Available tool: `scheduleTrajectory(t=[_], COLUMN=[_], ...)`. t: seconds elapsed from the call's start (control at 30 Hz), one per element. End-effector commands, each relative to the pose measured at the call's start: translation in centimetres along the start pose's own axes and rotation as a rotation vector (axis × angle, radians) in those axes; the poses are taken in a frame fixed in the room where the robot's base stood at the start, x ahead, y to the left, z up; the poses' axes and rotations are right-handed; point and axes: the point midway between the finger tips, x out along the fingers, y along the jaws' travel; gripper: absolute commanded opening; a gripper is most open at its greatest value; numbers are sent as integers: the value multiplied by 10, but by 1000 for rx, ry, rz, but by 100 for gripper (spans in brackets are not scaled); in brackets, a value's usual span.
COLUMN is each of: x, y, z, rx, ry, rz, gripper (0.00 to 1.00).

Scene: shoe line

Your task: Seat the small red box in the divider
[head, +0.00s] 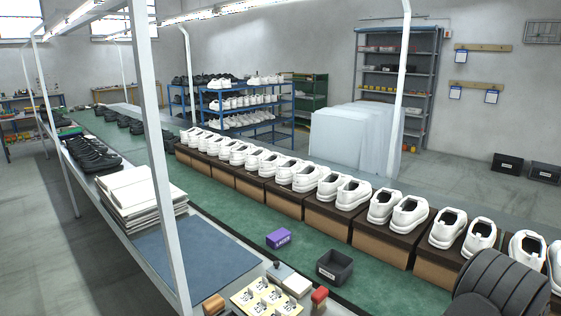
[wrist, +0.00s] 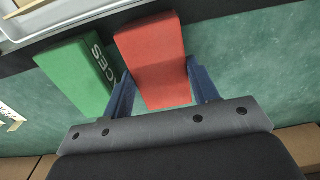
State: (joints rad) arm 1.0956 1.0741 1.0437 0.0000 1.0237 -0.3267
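The small red box (wrist: 152,55) is between the two blue fingers of my gripper (wrist: 159,68) in the wrist view. The fingers meet its two sides and seem shut on it. Whether its underside touches the green surface is hidden. In the head view my gripper is out of sight, and I cannot make out this box there. A pale grey tray-like thing (wrist: 75,22) with a raised rim shows at the top left of the wrist view. I cannot tell whether it is the divider.
A green box (wrist: 78,75) with white letters lies just left of the red box. In the head view, a purple box (head: 279,238) and an open dark bin (head: 335,268) sit on the green belt (head: 225,205). White shoes on cartons (head: 330,218) line its far side.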

Motion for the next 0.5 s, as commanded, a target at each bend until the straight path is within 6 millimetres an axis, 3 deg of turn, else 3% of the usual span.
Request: scheduleTrajectory(t=[0.5], x=[0], y=[0], z=[0], rx=[0], ry=[1], rz=[0], gripper=[36])
